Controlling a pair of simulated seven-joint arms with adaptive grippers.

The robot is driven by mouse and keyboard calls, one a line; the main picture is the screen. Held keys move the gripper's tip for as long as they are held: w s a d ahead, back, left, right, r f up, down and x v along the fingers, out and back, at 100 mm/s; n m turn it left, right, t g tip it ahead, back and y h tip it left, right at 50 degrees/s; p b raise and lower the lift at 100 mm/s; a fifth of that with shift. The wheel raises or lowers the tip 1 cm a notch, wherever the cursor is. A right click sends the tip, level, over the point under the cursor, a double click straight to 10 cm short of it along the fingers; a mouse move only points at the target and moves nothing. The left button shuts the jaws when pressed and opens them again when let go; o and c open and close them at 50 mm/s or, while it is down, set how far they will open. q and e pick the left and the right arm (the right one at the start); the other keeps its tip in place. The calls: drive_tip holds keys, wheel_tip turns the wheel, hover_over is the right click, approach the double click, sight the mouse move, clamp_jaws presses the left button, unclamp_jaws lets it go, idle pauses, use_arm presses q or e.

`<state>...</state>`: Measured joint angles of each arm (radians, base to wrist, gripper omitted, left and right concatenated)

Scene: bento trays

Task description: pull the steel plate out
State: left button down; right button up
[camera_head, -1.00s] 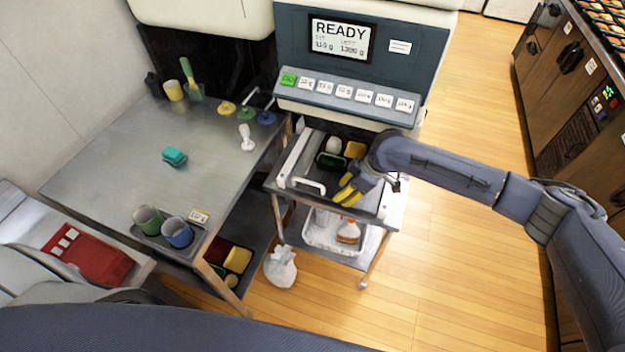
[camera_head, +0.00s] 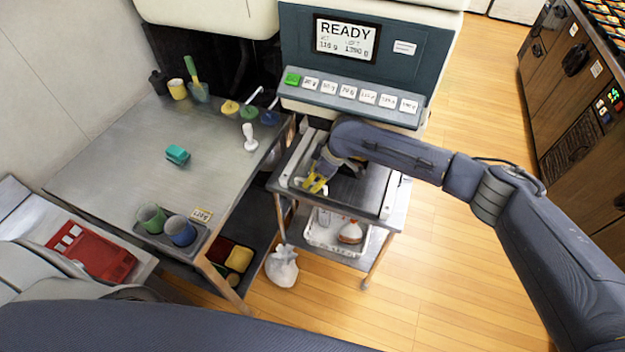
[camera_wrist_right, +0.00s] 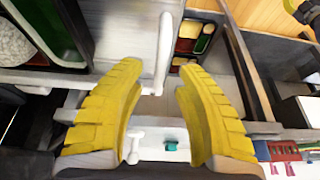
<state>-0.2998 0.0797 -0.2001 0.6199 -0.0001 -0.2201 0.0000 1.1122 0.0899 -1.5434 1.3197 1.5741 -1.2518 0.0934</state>
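The steel plate (camera_head: 345,193) lies flat on the cart under the machine, largely covered by my right arm in the head view. A white handle (camera_wrist_right: 163,50) stands up from the grey plate surface (camera_wrist_right: 125,30) in the right wrist view. My right gripper (camera_head: 314,185) is above the left front part of the plate, beside the handle. In the right wrist view its yellow fingers (camera_wrist_right: 160,80) are apart, with the handle ahead of and between the tips. I cannot tell whether they touch it. My left gripper is not in view.
The steel table (camera_head: 110,150) left of the cart carries a teal block (camera_head: 177,155), cups (camera_head: 180,230) and stamps (camera_head: 249,138). A white bag (camera_head: 282,268) stands on the floor by the cart. A white basket (camera_head: 325,241) is on the lower shelf. Floor right is free.

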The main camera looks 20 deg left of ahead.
drive_tip(key=shift+a+f, duration=0.3)
drive_tip(key=shift+f, duration=0.25)
clamp_jaws()
idle(0.5)
